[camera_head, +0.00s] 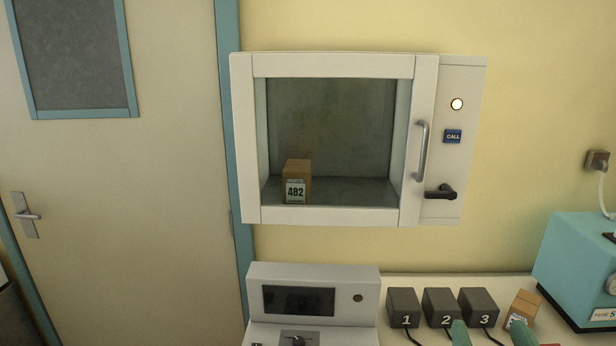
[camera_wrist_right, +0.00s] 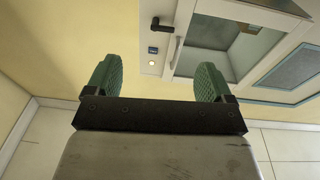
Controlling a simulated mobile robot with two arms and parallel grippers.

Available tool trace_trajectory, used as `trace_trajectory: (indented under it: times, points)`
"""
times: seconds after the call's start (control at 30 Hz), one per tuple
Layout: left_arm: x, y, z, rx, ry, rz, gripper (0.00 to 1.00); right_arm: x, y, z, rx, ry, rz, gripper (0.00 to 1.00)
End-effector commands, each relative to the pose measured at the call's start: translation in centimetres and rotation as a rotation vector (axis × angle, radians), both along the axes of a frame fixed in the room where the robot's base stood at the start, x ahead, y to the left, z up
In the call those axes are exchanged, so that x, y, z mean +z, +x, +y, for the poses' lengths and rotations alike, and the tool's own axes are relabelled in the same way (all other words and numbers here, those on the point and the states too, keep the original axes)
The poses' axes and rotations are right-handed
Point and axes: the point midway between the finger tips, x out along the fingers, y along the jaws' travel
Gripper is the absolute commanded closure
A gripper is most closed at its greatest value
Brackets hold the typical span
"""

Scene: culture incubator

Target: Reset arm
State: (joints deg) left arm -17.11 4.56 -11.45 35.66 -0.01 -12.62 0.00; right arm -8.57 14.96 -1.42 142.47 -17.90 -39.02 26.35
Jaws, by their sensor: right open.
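My right gripper (camera_head: 490,333) shows at the bottom edge of the head view, its two green fingertips spread apart in front of the bench. In the right wrist view the right gripper (camera_wrist_right: 158,76) is open, with nothing between its pads. The wrist view is upside down, with the wall cabinet beyond the fingers. My left gripper is not in view.
A wall cabinet (camera_head: 334,65) with a window holds a box marked 482 (camera_head: 297,182). Below are a grey device (camera_head: 312,272), several numbered dark blocks (camera_head: 441,304), an orange-brown box (camera_head: 524,304) and a teal machine (camera_head: 575,265). A door (camera_head: 130,200) stands left.

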Motion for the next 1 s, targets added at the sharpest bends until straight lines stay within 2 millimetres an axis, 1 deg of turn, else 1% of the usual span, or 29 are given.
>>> trace_trajectory:
  times: [0.03,0.17,0.27,0.3,0.37,0.4,0.47,0.5,0.57,0.6,0.67,0.7,0.83,0.87,0.9,0.97,1.0]
  points:
    - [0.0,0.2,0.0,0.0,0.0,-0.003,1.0,-1.3,-0.2,0.0,-0.006,0.004,0.056,0.17]
    - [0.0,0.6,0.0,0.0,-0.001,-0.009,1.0,-5.3,-1.0,0.2,-0.022,0.007,0.225,0.17]
    - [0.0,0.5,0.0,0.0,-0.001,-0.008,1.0,-8.7,-2.1,0.5,-0.027,0.008,0.38,0.17]
    - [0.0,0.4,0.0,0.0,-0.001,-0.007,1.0,-10.3,-2.7,0.7,-0.026,0.005,0.45,0.17]
    - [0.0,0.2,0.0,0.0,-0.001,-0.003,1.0,-12.6,-3.9,1.1,-0.021,0.003,0.562,0.17]
    - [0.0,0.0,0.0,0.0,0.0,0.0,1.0,-14.2,-4.9,1.4,-0.014,-0.001,0.641,0.17]
    - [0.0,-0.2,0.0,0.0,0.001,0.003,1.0,-16.6,-6.6,1.9,0.0,-0.008,0.764,0.17]
    - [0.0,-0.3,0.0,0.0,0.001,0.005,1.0,-18.1,-7.9,2.3,0.015,-0.012,0.846,0.17]
    - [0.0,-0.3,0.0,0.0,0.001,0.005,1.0,-20.1,-9.8,2.9,0.039,-0.02,0.964,0.17]
    - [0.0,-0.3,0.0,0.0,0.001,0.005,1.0,-21.3,-11.2,3.2,0.057,-0.026,1.039,0.17]
    - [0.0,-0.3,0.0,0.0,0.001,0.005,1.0,-22.8,-13.2,3.8,0.087,-0.034,1.144,0.17]
    - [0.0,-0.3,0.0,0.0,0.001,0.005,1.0,-23.6,-14.5,4.2,0.11,-0.039,1.21,0.17]
    - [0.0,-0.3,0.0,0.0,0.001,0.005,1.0,-25.8,-18.9,5.5,0.191,-0.054,1.413,0.17]
    - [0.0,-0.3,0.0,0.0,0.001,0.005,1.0,-26.6,-18.8,5.6,0.196,-0.058,1.426,0.17]
    - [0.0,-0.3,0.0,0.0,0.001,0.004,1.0,-27.7,-18.3,5.5,0.192,-0.058,1.423,0.17]
    - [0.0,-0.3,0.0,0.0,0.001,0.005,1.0,-29.3,-17.8,5.6,0.192,-0.058,1.428,0.17]
    - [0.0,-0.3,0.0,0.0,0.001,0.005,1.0,-30.4,-17.5,5.6,0.192,-0.058,1.432,0.17]
